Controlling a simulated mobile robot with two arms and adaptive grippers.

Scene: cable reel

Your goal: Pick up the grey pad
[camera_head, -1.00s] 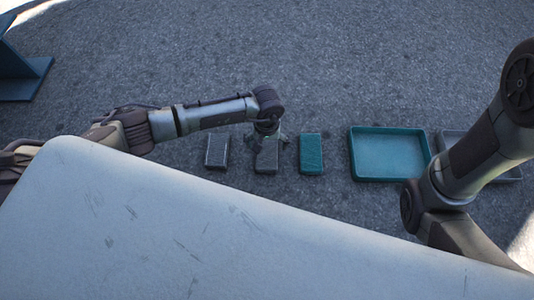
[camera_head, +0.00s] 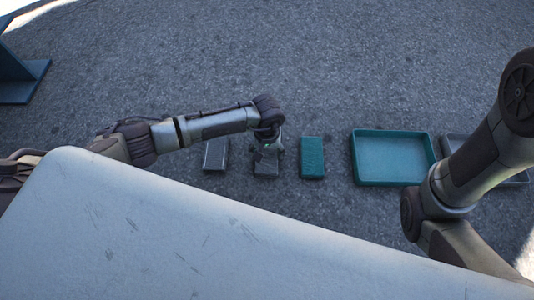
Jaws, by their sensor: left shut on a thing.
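Three pads lie in a row on the grey ground. The middle one is a dark grey pad (camera_head: 265,172), partly covered by my left gripper (camera_head: 267,156). My left gripper points down over it and is shut on it; the fingertips are small and hard to make out. The pad seems to be at ground level. Another grey pad (camera_head: 216,154) lies just to the left, and a teal pad (camera_head: 312,158) lies just to the right. My right arm shows at the right edge, but its gripper is out of view.
A teal tray (camera_head: 391,183) stands right of the pads and looks empty. A grey tray (camera_head: 450,142) is beyond it, partly hidden behind my right arm. A dark teal structure (camera_head: 22,78) stands at the far left. The ground behind the row is clear.

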